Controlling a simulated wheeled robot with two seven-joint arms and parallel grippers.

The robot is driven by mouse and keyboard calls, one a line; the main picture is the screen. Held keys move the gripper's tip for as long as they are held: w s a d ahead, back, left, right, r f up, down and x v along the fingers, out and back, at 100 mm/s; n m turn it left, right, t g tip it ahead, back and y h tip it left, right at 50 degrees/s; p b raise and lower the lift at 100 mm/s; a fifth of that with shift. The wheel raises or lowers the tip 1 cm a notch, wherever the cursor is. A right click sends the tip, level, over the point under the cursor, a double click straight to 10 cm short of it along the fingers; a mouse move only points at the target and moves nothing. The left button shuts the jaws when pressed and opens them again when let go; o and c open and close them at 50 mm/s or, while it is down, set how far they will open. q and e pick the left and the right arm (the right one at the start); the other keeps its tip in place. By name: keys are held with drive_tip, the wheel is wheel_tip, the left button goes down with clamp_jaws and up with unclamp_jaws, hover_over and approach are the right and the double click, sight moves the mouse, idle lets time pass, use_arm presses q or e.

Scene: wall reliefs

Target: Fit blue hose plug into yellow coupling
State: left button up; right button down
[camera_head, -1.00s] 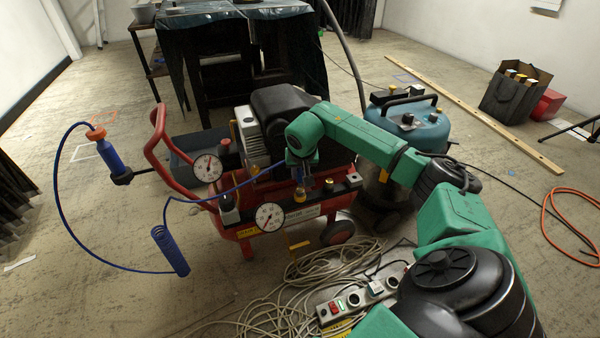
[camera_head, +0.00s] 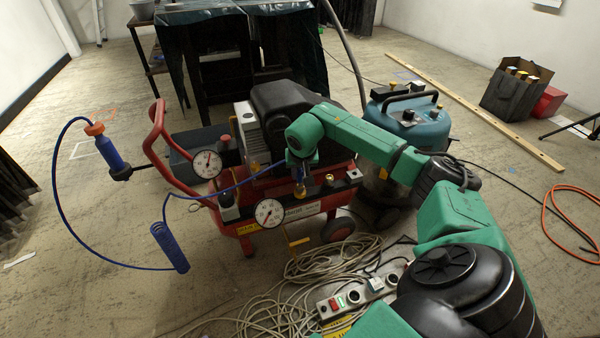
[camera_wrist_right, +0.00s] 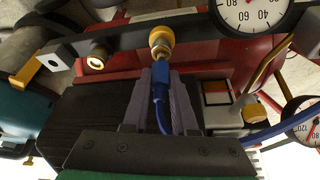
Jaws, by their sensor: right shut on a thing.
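My right gripper (camera_head: 299,178) is shut on the blue hose plug (camera_wrist_right: 160,82), which shows between its fingers (camera_wrist_right: 162,98) in the right wrist view. The yellow coupling (camera_wrist_right: 161,36), a yellow ring with a metal nose, is on the dark bar of the red compressor. The plug points at the nose and is roughly in line with it. Their ends are very close; I cannot tell whether they touch or how far the plug is in. In the head view the gripper largely hides the plug. My left gripper is out of view.
A second brass fitting (camera_wrist_right: 97,58) sits beside the coupling. Dial gauges (camera_head: 268,213) flank the bar. The blue hose (camera_head: 95,248) runs left past a blue tool with an orange cap (camera_head: 105,148). Coiled cable (camera_head: 320,265) and a power strip (camera_head: 355,298) lie in front.

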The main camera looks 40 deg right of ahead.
sight(300, 173)
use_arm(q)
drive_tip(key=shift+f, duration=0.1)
use_arm(e)
drive_tip(key=shift+f, duration=0.2)
use_arm(q)
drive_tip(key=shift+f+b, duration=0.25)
drive_tip(key=shift+b, duration=0.05)
use_arm(e)
drive_tip(key=shift+f, duration=0.5)
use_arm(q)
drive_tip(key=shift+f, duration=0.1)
use_arm(e)
drive_tip(key=shift+f, duration=0.2)
drive_tip(key=c, duration=0.6)
unclamp_jaws()
